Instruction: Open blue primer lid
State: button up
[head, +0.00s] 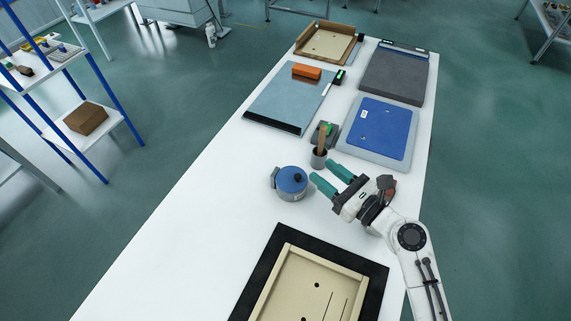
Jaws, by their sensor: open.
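A small grey pot, the primer pot (292,193), stands on the white table with a blue lid (291,179) on top. The lid has a dark knob and appears closed on the pot. My gripper (324,175) is open, with two green fingers, to the right of the pot. The fingers point left and toward the back, apart from the lid. Nothing shows between them.
A grey cup with a brush (319,157) stands just behind my fingers. A framed beige panel (312,285) lies in front. A blue panel on a grey board (347,133) and an orange block (307,72) lie further back. The table left of the pot is clear.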

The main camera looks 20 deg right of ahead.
jog(key=b, duration=1)
send_near(300, 178)
jog(key=shift+x, duration=0.95)
jog(key=x, duration=1)
jog(key=shift+w+a+p, duration=0.15)
jog(key=shift+w+p, duration=0.2)
jog(key=shift+p, duration=0.05)
grip_shut()
